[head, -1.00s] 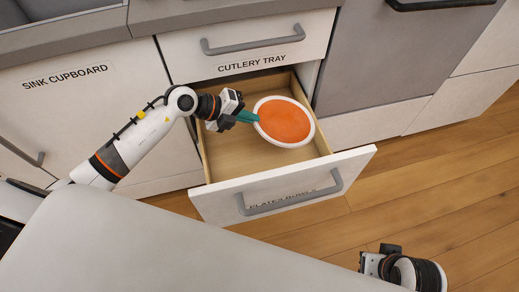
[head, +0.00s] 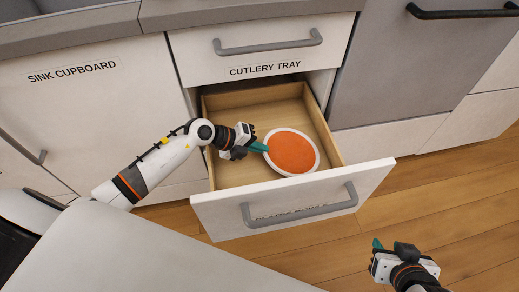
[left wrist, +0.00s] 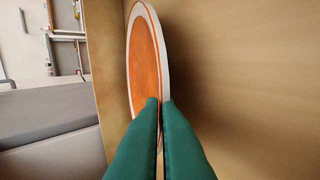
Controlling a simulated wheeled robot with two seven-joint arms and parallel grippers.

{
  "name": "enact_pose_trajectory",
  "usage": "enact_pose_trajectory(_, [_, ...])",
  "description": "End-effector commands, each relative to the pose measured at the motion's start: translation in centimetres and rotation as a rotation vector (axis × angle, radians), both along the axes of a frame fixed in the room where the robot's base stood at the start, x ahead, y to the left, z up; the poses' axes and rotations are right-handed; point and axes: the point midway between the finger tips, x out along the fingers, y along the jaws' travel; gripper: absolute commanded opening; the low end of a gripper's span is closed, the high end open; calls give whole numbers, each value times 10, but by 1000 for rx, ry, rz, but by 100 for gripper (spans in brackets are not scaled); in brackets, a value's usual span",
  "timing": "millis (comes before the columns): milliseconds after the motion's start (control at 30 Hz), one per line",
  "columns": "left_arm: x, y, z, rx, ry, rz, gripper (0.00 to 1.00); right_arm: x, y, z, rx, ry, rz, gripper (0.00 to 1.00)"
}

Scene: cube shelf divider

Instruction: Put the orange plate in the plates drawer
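The orange plate (head: 292,153) with a white rim lies within the opened lower drawer (head: 232,172), near its right side. The drawer's front label is partly covered by the handle and seems to read plates. My left gripper (head: 262,147) reaches into the drawer from the left, closed on the plate's near-left edge. In the left wrist view, the green fingers (left wrist: 159,104) lie on both faces of the plate's rim (left wrist: 152,60). I cannot tell whether the plate touches the drawer floor. My right gripper (head: 377,250) is outside the drawer at lower right, one green fingertip showing and the other hidden.
The shut cutlery tray drawer (head: 265,48) is just above the open one. The sink cupboard (head: 85,110) is at left, shut. A pale surface (head: 150,255) fills the lower left. Wooden floor (head: 440,195) is free at right.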

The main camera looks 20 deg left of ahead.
Motion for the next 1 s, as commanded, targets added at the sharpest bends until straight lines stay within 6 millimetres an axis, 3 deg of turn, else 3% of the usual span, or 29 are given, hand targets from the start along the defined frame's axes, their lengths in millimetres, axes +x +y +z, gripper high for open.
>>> enact_pose_trajectory(433, [0,0,-5,-2,-2,0,0,7,2,4,9,-42,3,36])
enact_pose_trajectory(600, [0,0,-5,-1,0,-1,24,7,2,4,9,-43,3,36])
enact_pose_trajectory(1000, [-3,5,1,1,0,1,24,1,0,2,0,-2,0,36])
